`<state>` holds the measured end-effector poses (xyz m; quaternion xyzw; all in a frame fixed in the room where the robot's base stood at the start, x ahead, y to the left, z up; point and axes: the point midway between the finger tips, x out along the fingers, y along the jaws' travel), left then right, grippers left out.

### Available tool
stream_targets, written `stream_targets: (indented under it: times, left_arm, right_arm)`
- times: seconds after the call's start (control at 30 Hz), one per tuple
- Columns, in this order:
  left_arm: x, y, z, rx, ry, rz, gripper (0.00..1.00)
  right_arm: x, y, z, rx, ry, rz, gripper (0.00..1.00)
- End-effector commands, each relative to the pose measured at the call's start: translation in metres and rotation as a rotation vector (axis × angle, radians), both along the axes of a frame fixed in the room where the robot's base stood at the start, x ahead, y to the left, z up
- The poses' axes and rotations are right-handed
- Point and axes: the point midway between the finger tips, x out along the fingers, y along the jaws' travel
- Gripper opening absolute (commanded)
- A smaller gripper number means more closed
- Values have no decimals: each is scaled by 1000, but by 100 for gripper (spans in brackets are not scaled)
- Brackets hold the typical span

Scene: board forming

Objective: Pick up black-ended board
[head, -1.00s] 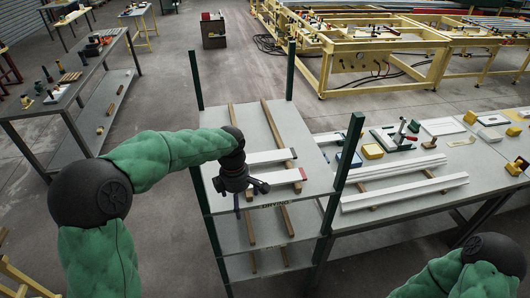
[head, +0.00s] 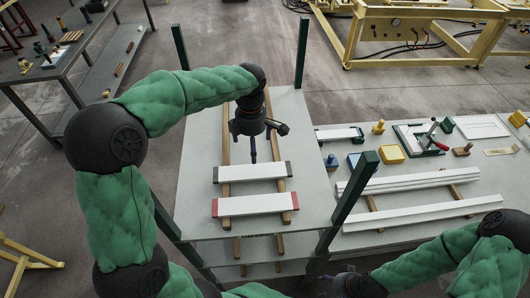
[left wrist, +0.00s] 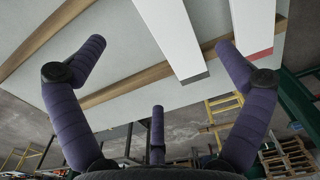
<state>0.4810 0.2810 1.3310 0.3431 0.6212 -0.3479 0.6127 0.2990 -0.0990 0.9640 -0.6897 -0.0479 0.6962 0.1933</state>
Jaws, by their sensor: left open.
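The black-ended board (head: 252,173) is white with dark end caps. It lies across two wooden strips on the rack's top shelf. A white board with red ends (head: 255,205) lies parallel to it on the near side. My left gripper (head: 256,148) is open and empty, above the shelf just beyond the black-ended board, with fingers pointing down. In the left wrist view the black-ended board (left wrist: 168,35) shows between the spread fingers (left wrist: 160,65), apart from them. The red-ended board (left wrist: 235,20) is beside it, partly behind a finger.
Green posts, one at the near right (head: 352,195), stand at the rack's corners. A grey worktable (head: 470,175) on the right holds long white boards (head: 410,212), yellow blocks and a clamp fixture. The shelf beyond the boards is mostly clear.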

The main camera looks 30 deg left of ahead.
Motion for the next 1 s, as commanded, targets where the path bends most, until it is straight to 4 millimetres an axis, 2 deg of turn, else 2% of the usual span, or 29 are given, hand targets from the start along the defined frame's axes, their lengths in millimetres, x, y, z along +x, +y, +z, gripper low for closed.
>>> stream_targets:
  times: [0.13, 0.4, 0.67, 0.9, 1.0]
  left_arm:
    - [-1, 0, -8, 0, 2, 1, 100]
    - [-1, 1, -46, 0, 1, 0, 100]
    - [-1, 2, -63, 0, 2, 1, 100]
    - [0, 4, -96, -1, 3, 1, 100]
    - [0, 4, -104, -1, 1, 0, 100]
  right_arm:
    - [-2, 0, 1, 1, 5, 2, 68]
    - [-2, 0, 5, 1, 5, 2, 68]
    - [-2, 0, 9, 1, 4, 1, 68]
    - [-2, 0, 18, 1, 4, 1, 68]
    - [-2, 0, 19, 1, 4, 1, 68]
